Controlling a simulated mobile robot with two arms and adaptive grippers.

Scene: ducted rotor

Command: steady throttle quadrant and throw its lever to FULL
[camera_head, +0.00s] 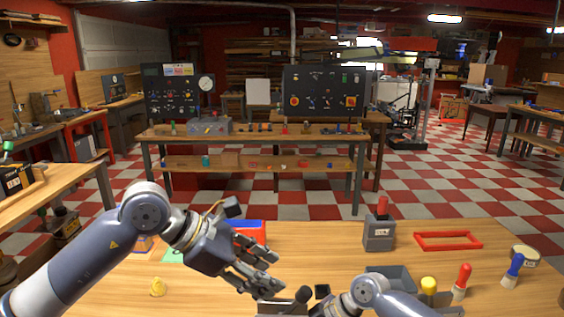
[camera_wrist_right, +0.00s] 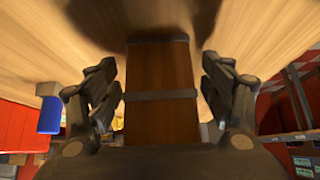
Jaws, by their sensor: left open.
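What seems to be the throttle quadrant (camera_head: 281,306) is a dark grey body with a black lever, cut off at the bottom edge of the head view. My left gripper (camera_head: 262,283) is open just above and left of it, fingers pointing down to the right. In the right wrist view, a brown wooden block with dark metal bands (camera_wrist_right: 161,85), perhaps the quadrant's side, stands between the fingers of my right gripper (camera_wrist_right: 160,85). Those fingers are spread, with a narrow gap showing on each side. My right gripper is largely hidden in the head view.
A grey box with a red handle (camera_head: 379,233) and a red frame (camera_head: 447,240) stand at the back right. A grey tray (camera_head: 390,278) and red-handled (camera_head: 463,278) and blue-handled (camera_head: 513,269) tools are to the right. A yellow piece (camera_head: 157,287) lies left.

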